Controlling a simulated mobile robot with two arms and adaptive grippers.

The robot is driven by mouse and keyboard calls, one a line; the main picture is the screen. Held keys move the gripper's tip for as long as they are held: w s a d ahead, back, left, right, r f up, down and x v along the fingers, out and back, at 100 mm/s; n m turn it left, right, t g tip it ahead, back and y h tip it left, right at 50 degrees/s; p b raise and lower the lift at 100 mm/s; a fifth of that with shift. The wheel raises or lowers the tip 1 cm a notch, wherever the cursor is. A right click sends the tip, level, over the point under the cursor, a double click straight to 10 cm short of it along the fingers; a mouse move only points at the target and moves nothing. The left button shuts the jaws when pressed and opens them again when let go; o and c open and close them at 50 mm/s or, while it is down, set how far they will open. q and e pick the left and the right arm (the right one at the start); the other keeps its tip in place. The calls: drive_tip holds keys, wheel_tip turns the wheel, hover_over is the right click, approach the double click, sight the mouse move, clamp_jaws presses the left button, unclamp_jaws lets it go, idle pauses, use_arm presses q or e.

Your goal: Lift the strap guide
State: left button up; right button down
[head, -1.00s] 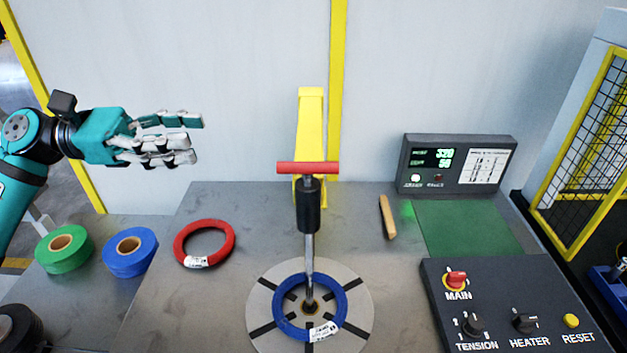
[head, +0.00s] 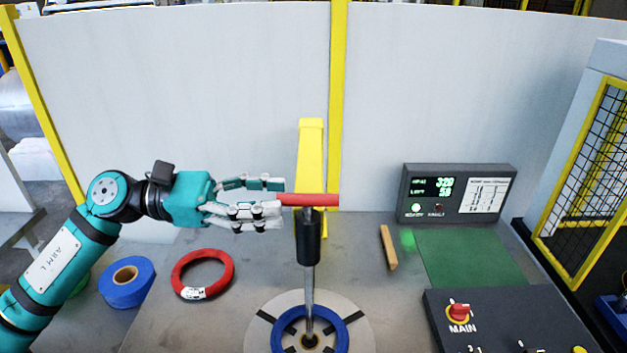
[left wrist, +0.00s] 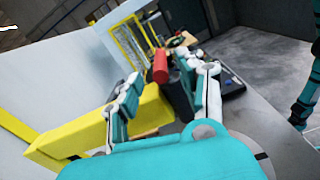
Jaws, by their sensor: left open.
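The strap guide has a red crossbar handle (head: 318,200) on top of a black sleeve (head: 308,240) and a steel rod. It stands upright at the centre of the round turntable (head: 358,325), inside a blue coil (head: 342,330). My left gripper (head: 278,200) is open at the left end of the red handle. The handle's left end lies at the fingertips, and I cannot tell if they touch it. In the left wrist view the red handle (left wrist: 160,66) shows between the spread fingers. My right gripper is not in view.
A yellow post (head: 311,150) stands behind the guide. A red coil (head: 203,274) and a blue tape roll (head: 127,282) lie to the left. A wooden stick (head: 388,247), a display box (head: 457,193) and a control panel (head: 500,310) are to the right.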

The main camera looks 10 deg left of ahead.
sight(313, 199)
use_arm(q)
drive_tip(key=d+p, duration=0.1)
drive_tip(key=d, duration=0.1)
drive_tip(key=w+d+p, duration=0.1)
drive_tip(key=d, duration=0.2)
drive_tip(key=shift+d+r, duration=0.15)
drive_tip(key=shift+d, duration=0.2)
drive_tip(key=shift+w+d, duration=0.15)
drive_tip(key=shift+d, duration=0.3)
clamp_jaws()
